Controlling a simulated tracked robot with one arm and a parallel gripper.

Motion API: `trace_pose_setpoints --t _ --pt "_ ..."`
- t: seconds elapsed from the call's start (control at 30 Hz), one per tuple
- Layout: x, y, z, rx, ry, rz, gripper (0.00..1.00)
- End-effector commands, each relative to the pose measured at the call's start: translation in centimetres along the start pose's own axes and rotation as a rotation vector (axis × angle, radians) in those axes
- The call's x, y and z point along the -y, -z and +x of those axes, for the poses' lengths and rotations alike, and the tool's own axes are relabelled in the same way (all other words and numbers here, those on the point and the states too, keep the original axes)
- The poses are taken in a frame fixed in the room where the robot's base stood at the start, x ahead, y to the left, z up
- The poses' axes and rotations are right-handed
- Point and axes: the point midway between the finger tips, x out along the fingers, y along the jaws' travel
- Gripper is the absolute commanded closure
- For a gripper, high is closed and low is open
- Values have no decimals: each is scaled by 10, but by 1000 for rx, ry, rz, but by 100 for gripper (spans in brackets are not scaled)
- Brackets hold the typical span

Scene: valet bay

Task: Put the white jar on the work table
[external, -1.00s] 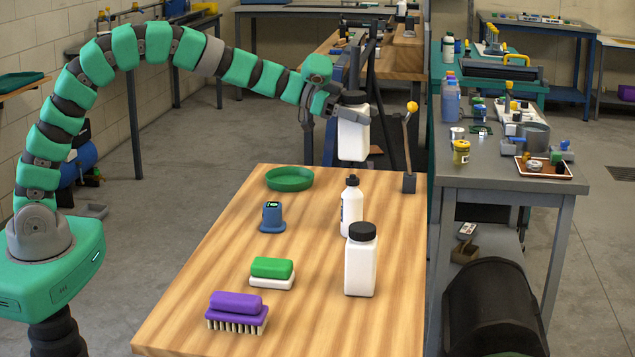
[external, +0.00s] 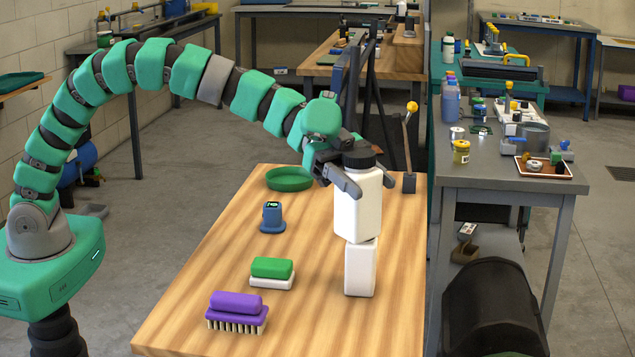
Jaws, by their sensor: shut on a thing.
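My gripper (external: 362,176) is shut on a white jar (external: 358,212) with a black cap, gripped near its top. The jar hangs about upright, and its base looks clear of the wooden table (external: 205,270). A second white jar (external: 360,270) stands on that table. The held jar covers its top in the picture; whether they touch I cannot tell. The small white bottle seen earlier behind them is now hidden.
On the wooden table are a green round tray (external: 289,179), a blue device (external: 272,217), a green-and-white sponge (external: 272,272) and a purple brush (external: 237,311). A lever with a yellow knob (external: 411,120) rises at its far right corner. The table's left middle is bare.

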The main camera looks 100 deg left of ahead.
Motion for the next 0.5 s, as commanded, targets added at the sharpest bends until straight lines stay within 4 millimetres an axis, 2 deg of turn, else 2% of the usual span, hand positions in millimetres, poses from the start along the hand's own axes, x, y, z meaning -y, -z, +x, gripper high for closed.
trace_pose_setpoints --t 0.13,0.5 --pt "-24 4 15 2 -44 11 83" --pt "-21 -74 37 4 -39 3 83"
